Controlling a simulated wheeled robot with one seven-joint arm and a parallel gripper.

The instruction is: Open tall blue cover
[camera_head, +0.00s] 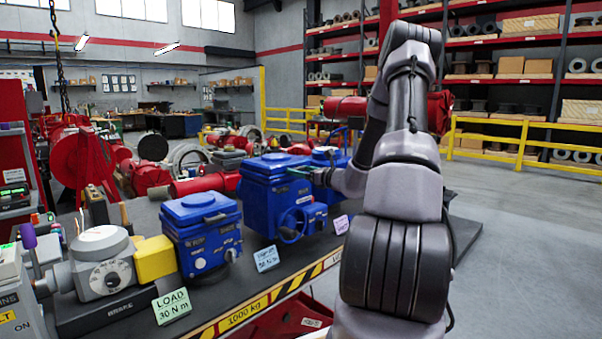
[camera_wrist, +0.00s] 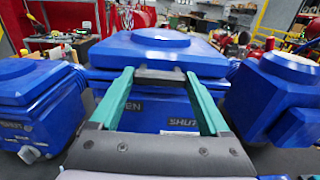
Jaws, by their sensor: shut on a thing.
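The tall blue actuator stands in the middle of the bench, with its blue cover (camera_head: 274,163) lying flat on top and a blue handwheel on its front. In the wrist view the cover (camera_wrist: 162,42) is a broad square lid with a round raised top. A dark handle (camera_wrist: 160,77) sticks out from the cover's near edge. My gripper (camera_head: 300,172) reaches in from the right at lid height. In the wrist view the green fingers of my gripper (camera_wrist: 160,75) lie at the two ends of the handle, shut on it. Part of the body front is hidden behind my gripper.
A shorter blue actuator (camera_head: 203,235) with a yellow coupling (camera_head: 155,258) stands to the left. Another blue unit (camera_head: 328,155) stands behind to the right, partly hidden by my arm. Small label cards (camera_head: 266,258) line the bench's front edge. Open air lies above the cover.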

